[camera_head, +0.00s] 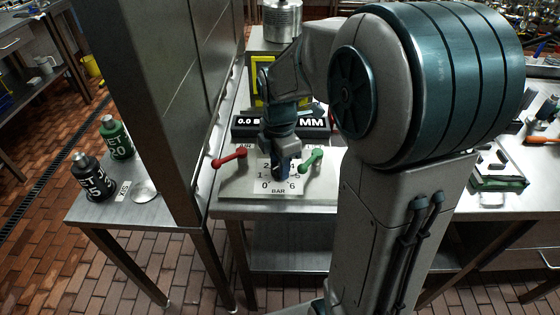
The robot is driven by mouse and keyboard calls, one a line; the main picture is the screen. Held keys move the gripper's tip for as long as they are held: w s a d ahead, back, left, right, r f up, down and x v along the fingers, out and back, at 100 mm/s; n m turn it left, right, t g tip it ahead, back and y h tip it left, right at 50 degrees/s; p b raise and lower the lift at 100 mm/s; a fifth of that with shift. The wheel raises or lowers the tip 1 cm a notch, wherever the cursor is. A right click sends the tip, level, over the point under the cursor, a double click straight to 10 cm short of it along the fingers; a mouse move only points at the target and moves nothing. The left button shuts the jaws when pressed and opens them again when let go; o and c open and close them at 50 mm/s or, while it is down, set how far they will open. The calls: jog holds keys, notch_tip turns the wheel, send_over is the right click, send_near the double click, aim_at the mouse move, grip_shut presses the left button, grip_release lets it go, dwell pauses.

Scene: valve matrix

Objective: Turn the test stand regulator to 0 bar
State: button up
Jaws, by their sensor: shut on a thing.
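The test stand regulator sits on the steel bench at a white dial plate (279,186) marked with numbers and "BAR". The 0 is at the plate's lower left and the 6 at its lower right. My gripper (281,172) points down over the middle of the plate and is shut on the regulator knob. The knob and its pointer are mostly hidden by my gripper, so I cannot tell the setting. A black display (250,124) behind it reads "0.0" at the left and "MM" at the right; its middle is covered by my arm.
A red lever (230,158) stands left of the plate and a green lever (311,160) right of it, both close to my gripper. A tall metal panel (175,90) rises at the left. Black (92,178) and green (117,139) weights stand beyond it.

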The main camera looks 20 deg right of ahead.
jog(key=shift+n, duration=0.5)
jog(key=o, duration=1)
notch_tip(320, 180, up, 14)
jog(key=shift+f+p, duration=0.1)
jog(key=shift+p, duration=0.4)
